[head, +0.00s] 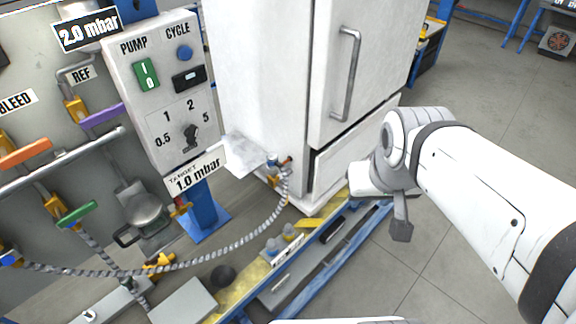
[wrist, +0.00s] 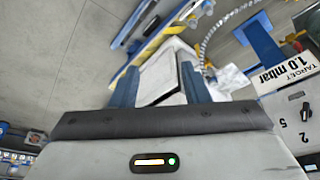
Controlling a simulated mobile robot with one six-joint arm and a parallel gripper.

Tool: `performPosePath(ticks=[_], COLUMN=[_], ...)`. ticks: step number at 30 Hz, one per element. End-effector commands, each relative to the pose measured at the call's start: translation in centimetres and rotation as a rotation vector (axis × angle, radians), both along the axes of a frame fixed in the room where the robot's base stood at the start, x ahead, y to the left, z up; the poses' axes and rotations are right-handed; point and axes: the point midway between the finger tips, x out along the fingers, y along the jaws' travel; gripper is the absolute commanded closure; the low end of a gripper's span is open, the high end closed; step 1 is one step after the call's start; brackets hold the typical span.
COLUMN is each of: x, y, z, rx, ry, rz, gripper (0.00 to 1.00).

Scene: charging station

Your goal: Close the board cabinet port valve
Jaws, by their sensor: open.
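The white cabinet (head: 262,75) stands at the back centre in the head view. A small port fitting with a reddish-brown handle (head: 286,160) sits low on its side, where a grey corrugated hose (head: 245,238) joins it. The handle is too small to read its setting. My gripper (head: 400,232) is to the right of the fitting, in front of the cabinet's lower drawer and apart from both. In the wrist view my gripper (wrist: 160,75) has its two blue fingers spread with nothing held. The hose (wrist: 207,42) also shows there; I cannot make out the handle clearly.
A control box (head: 160,90) with pump switch and dial stands left of the cabinet. Left of it is a panel (head: 60,130) with coloured valve handles, including orange (head: 25,152) and green (head: 76,214). A blue-and-yellow bench edge (head: 330,230) runs below.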

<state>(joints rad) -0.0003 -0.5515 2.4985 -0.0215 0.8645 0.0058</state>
Motion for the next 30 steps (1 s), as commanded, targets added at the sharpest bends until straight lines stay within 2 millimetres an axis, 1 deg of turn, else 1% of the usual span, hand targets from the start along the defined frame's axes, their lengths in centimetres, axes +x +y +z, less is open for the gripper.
performPosePath(ticks=[1,2,5,6,8,9,13,16,18,20,21,22,23,24,29,30], x=[0.9,1.6,4.5,5.8,7.9,9.2,13.4,16.4,18.3,19.7,20.3,21.0,22.4,23.4,26.5,27.1], y=[1.0,1.2,0.5,0.1,-0.4,-0.7,-1.2,-1.2,-1.0,-0.5,-0.4,-0.2,-0.2,-0.2,1.6,2.2], z=[-1.6,-2.3,-4.9,-6.1,-7.6,-8.7,-11.9,-14.4,-16.3,-18.1,-19.8,-20.4,-20.6,-21.6,-26.2,-27.4], rx=[-0.012,-0.021,-0.057,-0.071,-0.093,-0.106,-0.135,-0.144,-0.142,-0.145,-0.143,-0.133,-0.132,-0.133,-0.066,-0.044], ry=[-0.019,-0.035,-0.112,-0.146,-0.204,-0.241,-0.36,-0.449,-0.507,-0.543,-0.542,-0.557,-0.634,-0.682,-0.807,-0.835], rz=[-0.006,-0.006,-0.005,-0.001,0.007,0.013,0.049,0.087,0.119,0.183,0.207,0.212,0.211,0.213,0.311,0.338], gripper=[0.58,0.58,0.58,0.58,0.58,0.58,0.58,0.58,0.58,0.58,0.58,0.58,0.58,0.58,0.58,0.58])
